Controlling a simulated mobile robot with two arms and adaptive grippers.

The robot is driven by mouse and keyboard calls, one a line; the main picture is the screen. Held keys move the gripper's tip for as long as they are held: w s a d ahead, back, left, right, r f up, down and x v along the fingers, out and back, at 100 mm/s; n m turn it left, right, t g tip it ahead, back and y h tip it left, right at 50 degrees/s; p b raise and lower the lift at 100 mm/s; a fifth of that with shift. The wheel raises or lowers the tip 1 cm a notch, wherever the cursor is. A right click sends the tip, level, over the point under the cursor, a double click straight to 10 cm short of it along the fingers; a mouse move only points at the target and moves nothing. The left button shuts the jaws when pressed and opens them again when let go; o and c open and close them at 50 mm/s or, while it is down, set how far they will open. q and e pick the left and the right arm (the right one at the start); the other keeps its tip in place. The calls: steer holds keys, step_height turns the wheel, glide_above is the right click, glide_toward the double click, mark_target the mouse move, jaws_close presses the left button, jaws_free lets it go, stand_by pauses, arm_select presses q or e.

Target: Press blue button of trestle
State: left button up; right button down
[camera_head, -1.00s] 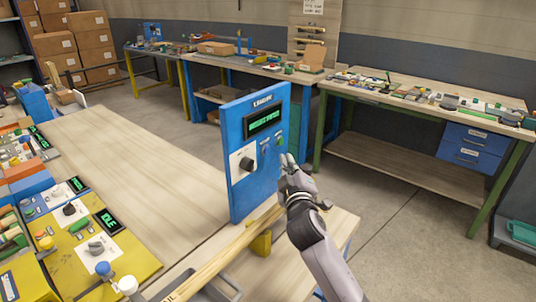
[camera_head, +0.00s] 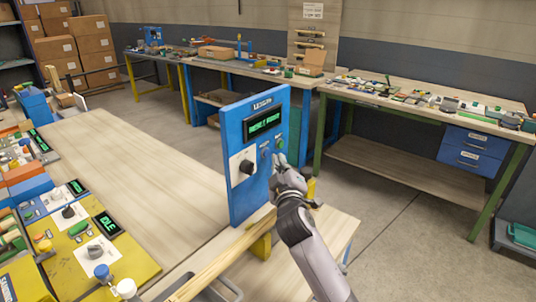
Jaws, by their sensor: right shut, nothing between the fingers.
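A blue upright panel (camera_head: 240,203) stands on the wooden bench, with a green-lit display (camera_head: 265,124), a black knob (camera_head: 246,167) on a white plate and a green button (camera_head: 279,143) on its face. A small blue button (camera_head: 265,155) seems to show below the display, left of the green one. My right gripper (camera_head: 279,161) is shut and empty, its fingertips in front of the panel's right side, just below the green button. I cannot tell whether it touches the panel. The panel's lower right is partly hidden by it.
The bench top (camera_head: 150,165) between is clear. A green-legged table (camera_head: 400,170) with loose parts stands behind right.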

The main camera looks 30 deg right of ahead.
steer(key=shift+w, duration=0.1)
stand_by(0.7)
steer(key=shift+w+a, duration=0.2)
steer(key=shift+w, duration=0.1)
steer(key=shift+w+a, duration=0.1)
steer(key=shift+w, duration=0.2)
stand_by(0.7)
stand_by(0.3)
steer(key=shift+s+d+p, duration=0.3)
steer(key=shift+s, duration=0.45)
steer(key=s, duration=0.1)
steer(key=s+d+p, duration=0.1)
steer(key=s, duration=0.1)
steer(key=s+d, duration=0.1)
steer(key=shift+s+p, duration=0.3)
steer(key=shift+p, duration=0.05)
